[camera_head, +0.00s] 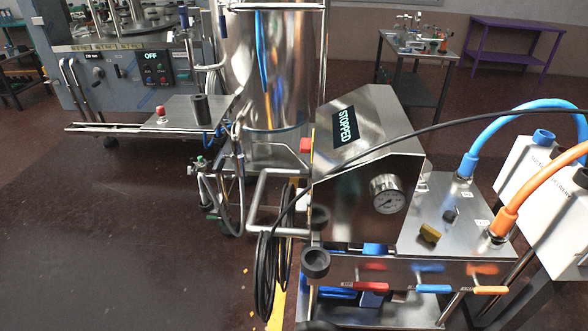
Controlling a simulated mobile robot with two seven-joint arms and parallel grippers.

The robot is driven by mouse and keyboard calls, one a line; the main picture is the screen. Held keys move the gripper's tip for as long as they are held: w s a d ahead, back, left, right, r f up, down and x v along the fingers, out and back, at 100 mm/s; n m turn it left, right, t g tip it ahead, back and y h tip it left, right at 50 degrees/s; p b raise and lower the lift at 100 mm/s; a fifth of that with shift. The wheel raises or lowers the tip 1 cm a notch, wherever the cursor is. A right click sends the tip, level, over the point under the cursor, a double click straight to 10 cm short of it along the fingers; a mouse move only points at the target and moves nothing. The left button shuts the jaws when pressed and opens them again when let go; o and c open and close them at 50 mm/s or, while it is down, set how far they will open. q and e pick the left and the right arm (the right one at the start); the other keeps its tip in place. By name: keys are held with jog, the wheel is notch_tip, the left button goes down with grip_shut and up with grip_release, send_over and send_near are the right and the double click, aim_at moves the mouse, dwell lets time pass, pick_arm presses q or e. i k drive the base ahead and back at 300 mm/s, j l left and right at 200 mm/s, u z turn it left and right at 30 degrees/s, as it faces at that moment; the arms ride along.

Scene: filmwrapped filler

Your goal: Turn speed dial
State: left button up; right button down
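The grey machine at the back left has a control panel (154,67) with an "OFF" display and small controls too small to read. Neither of my grippers is in view.
Blue (510,115) and orange (545,187) hoses rise from the deck at the right. A black cable crosses above the machine and hangs in a coil (268,275). Red, blue and orange valve handles (425,289) line the front. The floor (110,240) at the left is clear.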

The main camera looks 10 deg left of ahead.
aim_at(306, 172)
jog(key=j+z, duration=0.35)
jog(key=j, duration=0.7)
jog(key=i+j+z, duration=0.15)
jog(key=z, duration=0.15)
jog(key=i+j+z, duration=0.1)
jog(key=j+z, duration=0.2)
jog(key=i+j+z, duration=0.15)
jog(key=z, duration=0.15)
jog(key=i+j+z, duration=0.1)
jog(key=j+z, duration=0.15)
